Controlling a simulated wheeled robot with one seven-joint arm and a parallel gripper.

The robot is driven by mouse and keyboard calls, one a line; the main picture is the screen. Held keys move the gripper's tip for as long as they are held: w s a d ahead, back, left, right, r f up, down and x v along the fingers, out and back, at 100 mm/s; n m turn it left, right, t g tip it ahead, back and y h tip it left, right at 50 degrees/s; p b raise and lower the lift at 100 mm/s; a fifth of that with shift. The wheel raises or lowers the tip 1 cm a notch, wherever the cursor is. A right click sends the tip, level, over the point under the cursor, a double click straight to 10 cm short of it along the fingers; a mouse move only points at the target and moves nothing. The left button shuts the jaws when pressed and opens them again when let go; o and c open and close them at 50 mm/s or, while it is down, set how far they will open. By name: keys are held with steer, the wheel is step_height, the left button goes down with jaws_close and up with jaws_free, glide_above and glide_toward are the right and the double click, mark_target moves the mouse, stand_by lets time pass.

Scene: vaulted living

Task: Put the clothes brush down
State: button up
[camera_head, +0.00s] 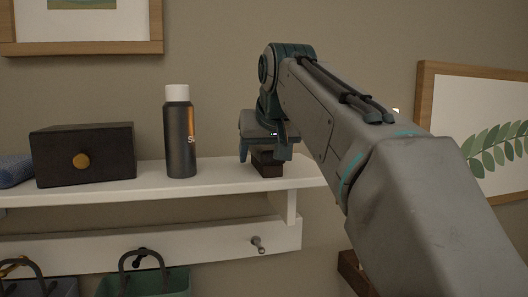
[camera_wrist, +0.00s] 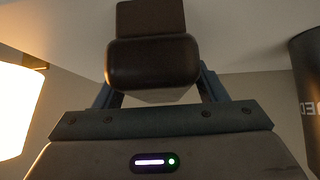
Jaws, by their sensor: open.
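The clothes brush (camera_head: 267,168) is a dark brown block on the right part of the white shelf (camera_head: 222,178). It appears to rest on the shelf top. My gripper (camera_head: 266,154) points down over it with its fingers open on either side. In the wrist view the brush (camera_wrist: 152,62) lies between the spread fingers of my gripper (camera_wrist: 157,92). The fingers hide part of the brush in the head view, and I cannot tell whether either one touches it.
A black spray can with a white cap (camera_head: 180,133) stands left of my gripper. Pegs and bags (camera_head: 150,281) hang below. A framed leaf picture (camera_head: 480,125) is at right.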

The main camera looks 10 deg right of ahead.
steer(key=shift+s+r, duration=0.1)
steer(key=shift+r, duration=0.2)
steer(key=v, duration=1.1)
steer(key=shift+s+r, duration=0.2)
steer(key=shift+s, duration=0.1)
